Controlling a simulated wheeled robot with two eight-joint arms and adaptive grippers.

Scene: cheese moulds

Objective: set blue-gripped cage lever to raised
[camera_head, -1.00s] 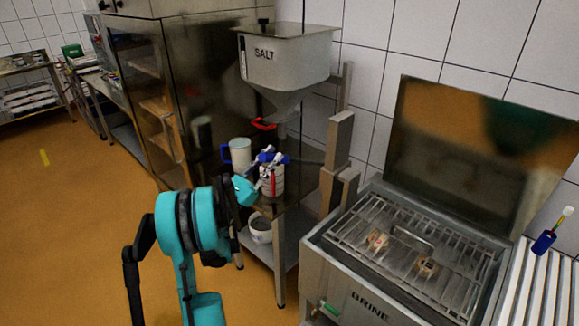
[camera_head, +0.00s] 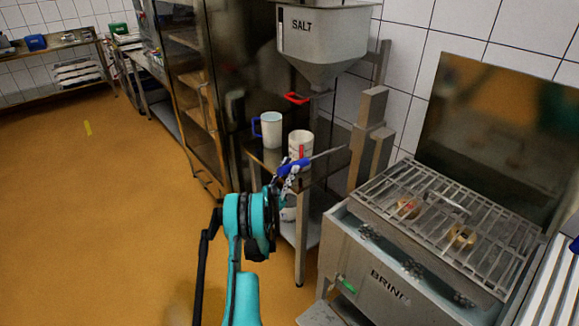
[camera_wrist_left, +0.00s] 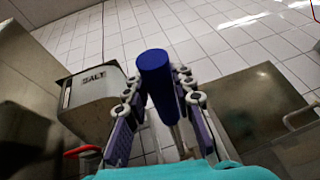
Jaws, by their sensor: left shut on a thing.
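The blue grip (camera_head: 293,166) is at the end of a thin metal lever rod (camera_head: 330,153), which runs up to the right to a post beside the brine tank (camera_head: 375,275). My left gripper (camera_head: 289,170) is shut on the blue grip. In the left wrist view the blue grip (camera_wrist_left: 155,75) stands between both fingers. The wire cage (camera_head: 440,215) is at the top of the tank, with its front edge above the tank's front rim. Two small round pieces lie in it. My right gripper is not in view.
A salt hopper (camera_head: 325,45) with a red handle (camera_head: 295,98) hangs above a steel table. A white jug (camera_head: 271,131) with a blue handle and a white container (camera_head: 300,146) stand near the lever. Open floor (camera_head: 110,210) lies to the left.

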